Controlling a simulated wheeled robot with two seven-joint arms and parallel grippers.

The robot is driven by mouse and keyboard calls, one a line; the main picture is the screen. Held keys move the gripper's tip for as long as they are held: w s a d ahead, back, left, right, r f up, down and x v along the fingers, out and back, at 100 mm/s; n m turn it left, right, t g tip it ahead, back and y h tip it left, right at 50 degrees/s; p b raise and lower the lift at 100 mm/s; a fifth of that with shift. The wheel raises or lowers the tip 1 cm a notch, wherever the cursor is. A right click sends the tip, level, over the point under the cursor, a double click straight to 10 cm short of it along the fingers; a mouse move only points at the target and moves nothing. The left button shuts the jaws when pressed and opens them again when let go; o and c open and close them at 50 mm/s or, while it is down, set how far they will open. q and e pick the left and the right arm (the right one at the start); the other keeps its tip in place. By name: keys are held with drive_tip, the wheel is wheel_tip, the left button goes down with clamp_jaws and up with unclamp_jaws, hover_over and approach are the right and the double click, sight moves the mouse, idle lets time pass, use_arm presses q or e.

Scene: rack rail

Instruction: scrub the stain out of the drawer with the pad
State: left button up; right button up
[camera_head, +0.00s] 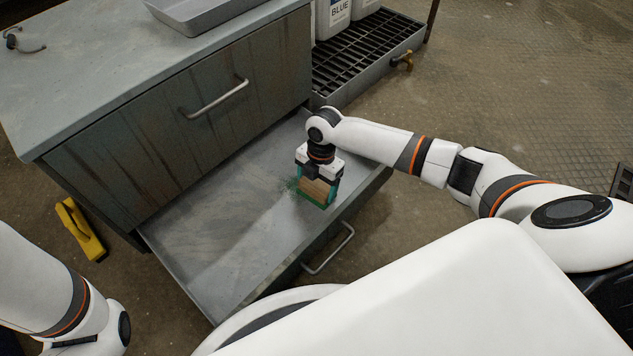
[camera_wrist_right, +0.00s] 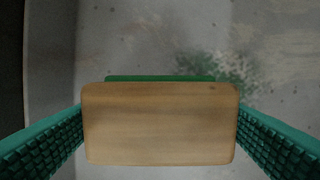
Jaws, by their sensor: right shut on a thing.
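The open lower drawer (camera_head: 215,235) has a bare grey metal floor. My right gripper (camera_head: 317,192) is inside it, toward its right end, pointing down and shut on the pad (camera_head: 318,191). The pad has a wooden block on top and a green underside. In the right wrist view the pad (camera_wrist_right: 160,122) sits between the two teal fingers. A speckled green stain (camera_head: 292,185) lies beside the pad on the drawer floor; it also shows in the right wrist view (camera_wrist_right: 210,72), beyond the pad, partly hidden by it. My left gripper is out of view; only its arm shows at lower left.
The drawer's front with its handle (camera_head: 330,250) faces me. The cabinet's closed upper drawer (camera_head: 190,130) stands behind. A grey tray (camera_head: 195,15) is on the worktop. A yellow object (camera_head: 80,230) lies on the floor at left. White jugs (camera_head: 335,15) stand by a black grate (camera_head: 365,55).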

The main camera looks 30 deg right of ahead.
drive_tip(key=shift+f, duration=0.25)
drive_tip(key=shift+w, duration=0.1)
